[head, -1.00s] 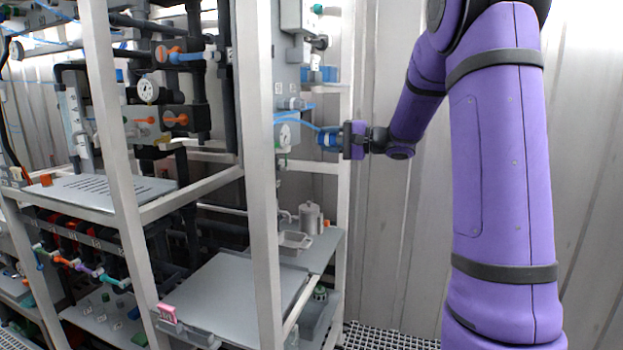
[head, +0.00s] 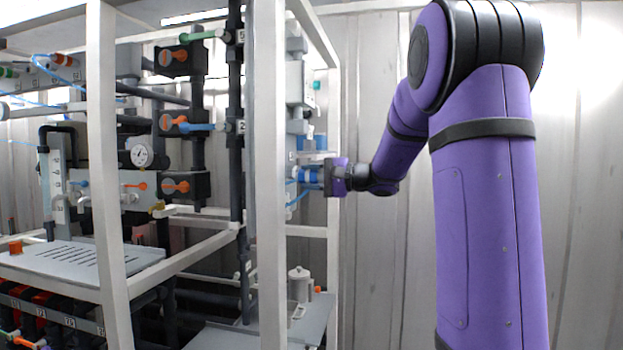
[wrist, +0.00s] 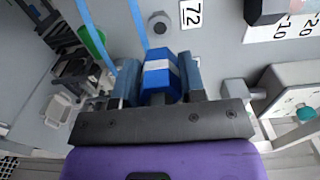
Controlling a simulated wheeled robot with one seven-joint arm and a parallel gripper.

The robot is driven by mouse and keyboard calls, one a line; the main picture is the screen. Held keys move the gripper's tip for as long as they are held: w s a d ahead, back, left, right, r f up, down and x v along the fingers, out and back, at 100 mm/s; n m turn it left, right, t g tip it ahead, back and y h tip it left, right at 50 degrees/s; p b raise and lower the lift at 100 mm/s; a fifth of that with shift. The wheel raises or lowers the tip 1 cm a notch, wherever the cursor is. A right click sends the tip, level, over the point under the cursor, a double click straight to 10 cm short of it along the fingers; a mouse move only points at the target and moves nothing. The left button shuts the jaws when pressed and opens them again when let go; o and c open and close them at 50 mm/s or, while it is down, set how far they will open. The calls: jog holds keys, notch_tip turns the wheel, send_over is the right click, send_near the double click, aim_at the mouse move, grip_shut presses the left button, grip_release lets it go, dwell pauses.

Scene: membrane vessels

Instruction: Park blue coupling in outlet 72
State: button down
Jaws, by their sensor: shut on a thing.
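My gripper (head: 332,177) reaches in from the right at the rack's side in the head view. In the wrist view my gripper (wrist: 158,95) is shut on the blue coupling (wrist: 160,72), a blue body with a pale band and a blue hose. The blue coupling also shows in the head view (head: 308,175), in front of the gripper. A label reading 72 (wrist: 190,14) is on the grey panel in the wrist view. A dark round fitting (wrist: 160,23) sits left of the label, just beyond the coupling. Whether the coupling touches it, I cannot tell.
White rack posts (head: 271,180) stand left of my gripper. In the wrist view a pale box with a teal knob (wrist: 304,114) is at right, and a green part (wrist: 92,42) is at left. A lidded metal can (head: 299,284) stands on a lower shelf. The wall side at right is clear.

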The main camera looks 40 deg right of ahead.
jog(key=shift+x, duration=2.65)
jog(key=shift+w+a, duration=0.4)
dwell(0.5)
jog(key=c, duration=0.6)
grip_release()
jog(key=shift+s, duration=0.1)
jog(key=v, duration=1)
jog(key=shift+s+d, duration=0.2)
jog(key=shift+d, duration=0.05)
jog(key=shift+s+d, duration=0.1)
